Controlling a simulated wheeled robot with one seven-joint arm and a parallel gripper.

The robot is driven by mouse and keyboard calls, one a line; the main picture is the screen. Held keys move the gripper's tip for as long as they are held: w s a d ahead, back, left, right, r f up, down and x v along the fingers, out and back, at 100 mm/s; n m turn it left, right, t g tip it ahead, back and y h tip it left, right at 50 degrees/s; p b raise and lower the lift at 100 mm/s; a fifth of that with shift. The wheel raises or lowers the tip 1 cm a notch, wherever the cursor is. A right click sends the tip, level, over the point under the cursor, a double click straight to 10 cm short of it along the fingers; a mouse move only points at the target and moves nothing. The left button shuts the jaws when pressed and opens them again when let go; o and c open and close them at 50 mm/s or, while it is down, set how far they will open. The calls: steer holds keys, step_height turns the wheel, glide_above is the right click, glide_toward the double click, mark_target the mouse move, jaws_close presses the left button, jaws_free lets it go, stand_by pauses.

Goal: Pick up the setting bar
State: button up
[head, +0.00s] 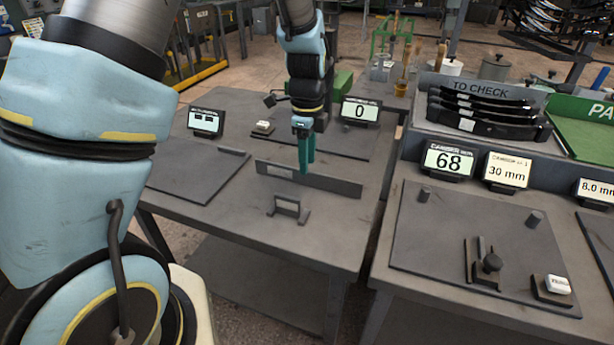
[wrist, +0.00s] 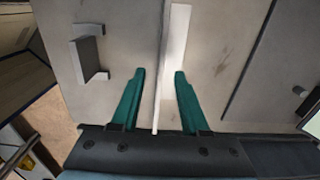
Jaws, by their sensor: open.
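A long thin grey bar (head: 325,182), which I take to be the setting bar, stands on edge on the left table, with a pale label near its left end. In the wrist view the bar (wrist: 160,95) shows as a narrow strip running between my two teal fingers. My gripper (head: 306,170) is open over the bar, pointing down at it. In the wrist view my gripper (wrist: 160,73) has one finger on each side of the bar, with a gap on both sides. I cannot tell how far down the fingertips reach.
A small grey bracket (head: 289,208) stands in front of the bar; it also shows in the wrist view (wrist: 88,55). A dark plate (head: 198,170) lies left. Displays, one reading 0 (head: 360,111), stand behind. The right table (head: 400,270) carries a fixture plate.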

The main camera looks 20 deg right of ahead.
mark_target(309, 174)
steer(key=shift+w+f+p, duration=0.15)
steer(key=shift+f+p, duration=0.65)
steer(key=shift+f, duration=1.45)
steer(key=shift+c, duration=0.2)
jaws_close()
steer(key=shift+r, duration=0.1)
